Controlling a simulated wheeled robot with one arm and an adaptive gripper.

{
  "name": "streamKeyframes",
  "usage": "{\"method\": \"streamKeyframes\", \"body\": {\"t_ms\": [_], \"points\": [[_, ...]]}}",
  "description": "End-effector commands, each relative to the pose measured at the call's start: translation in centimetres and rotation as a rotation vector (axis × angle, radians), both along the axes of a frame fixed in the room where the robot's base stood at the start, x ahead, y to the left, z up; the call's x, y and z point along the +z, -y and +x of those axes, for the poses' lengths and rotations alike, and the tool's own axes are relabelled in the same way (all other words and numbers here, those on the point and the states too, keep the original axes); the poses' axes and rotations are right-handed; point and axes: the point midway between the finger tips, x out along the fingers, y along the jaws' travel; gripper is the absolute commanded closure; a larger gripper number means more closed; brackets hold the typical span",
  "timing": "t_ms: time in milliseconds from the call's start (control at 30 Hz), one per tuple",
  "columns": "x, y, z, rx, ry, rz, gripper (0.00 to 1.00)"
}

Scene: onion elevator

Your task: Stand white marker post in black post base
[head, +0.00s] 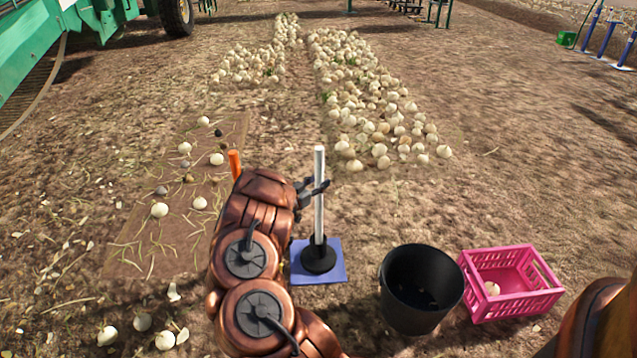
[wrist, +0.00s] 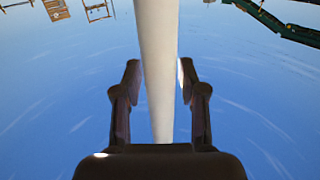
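The white marker post (head: 319,195) stands upright in the head view, its lower end at the round black post base (head: 318,259). It looks seated in the base, though the inside of the collar is hidden. The base rests on a blue square mat (head: 334,274). My gripper (head: 318,187) reaches in from the left at the post's upper half, with fingers on both sides.
A black bucket (head: 387,300) and a pink crate (head: 520,303) stand to the right of the base. An orange peg (head: 235,164) is behind my arm. Onions lie on a brown strip at left and in rows behind (head: 365,105).

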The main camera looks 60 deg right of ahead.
Motion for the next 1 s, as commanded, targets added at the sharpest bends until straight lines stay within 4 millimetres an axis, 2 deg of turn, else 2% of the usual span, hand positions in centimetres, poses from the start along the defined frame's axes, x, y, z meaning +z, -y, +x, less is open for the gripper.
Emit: {"method": "streamKeyframes", "body": {"t_ms": [33,100,400,533,667,1000], "points": [[0.0,0.0,0.0,0.000,0.000,0.000,0.50],[0.0,0.0,0.0,0.000,0.000,0.000,0.43],[-0.1,-0.1,0.0,0.000,0.000,0.001,0.43],[-0.1,-0.7,0.2,0.001,0.000,0.003,0.43],[-0.1,-2.5,0.4,0.003,0.001,0.006,0.43],[-0.2,-8.9,1.1,0.004,-0.001,0.005,0.43]]}}
